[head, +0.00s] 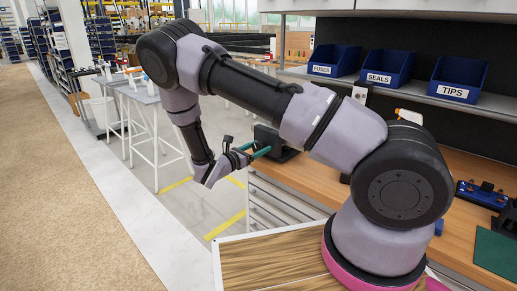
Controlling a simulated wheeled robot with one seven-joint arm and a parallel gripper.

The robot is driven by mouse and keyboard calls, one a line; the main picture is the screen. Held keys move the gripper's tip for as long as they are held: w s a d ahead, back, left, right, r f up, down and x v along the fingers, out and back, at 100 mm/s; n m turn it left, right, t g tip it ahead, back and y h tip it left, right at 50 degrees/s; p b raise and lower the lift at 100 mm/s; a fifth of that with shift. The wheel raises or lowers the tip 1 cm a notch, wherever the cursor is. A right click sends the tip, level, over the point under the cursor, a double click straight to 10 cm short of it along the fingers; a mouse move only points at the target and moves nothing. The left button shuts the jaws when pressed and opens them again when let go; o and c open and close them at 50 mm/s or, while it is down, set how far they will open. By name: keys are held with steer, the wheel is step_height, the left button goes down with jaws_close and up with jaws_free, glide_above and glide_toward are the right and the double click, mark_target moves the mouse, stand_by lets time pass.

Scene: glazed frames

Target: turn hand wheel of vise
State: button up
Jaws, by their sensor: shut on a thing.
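The vise (274,141) is a dark grey block at the left end of the wooden workbench. My arm reaches out over the bench and bends down, so my gripper (250,153) is beside the vise, on its left. Teal parts show between my gripper and the vise, where the hand wheel (262,153) is. My gripper is shut on the hand wheel. The wheel is small and partly hidden by the fingers, so its full shape and turn angle cannot be told.
The workbench (455,170) runs along the right. Blue bins (388,69) labelled FUSES, SEALS and TIPS stand on a shelf (420,97) above it. A white-framed table (140,100) stands at the back left. The floor on the left is clear.

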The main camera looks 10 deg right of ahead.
steer(key=shift+m, duration=0.3)
steer(key=m, duration=0.3)
steer(key=shift+s+m, duration=0.1)
steer(key=shift+m, duration=0.2)
steer(key=m, duration=0.4)
steer(key=shift+f+m, duration=0.15)
steer(key=shift+m, duration=0.15)
steer(key=m, duration=0.4)
steer(key=shift+s+f+m, duration=0.1)
steer(key=shift+s+m, duration=0.05)
steer(key=shift+m, duration=0.15)
steer(key=shift+f+m, duration=0.15)
steer(key=shift+m, duration=2.05)
steer(key=o, duration=1.3)
steer(key=shift+o, duration=0.2)
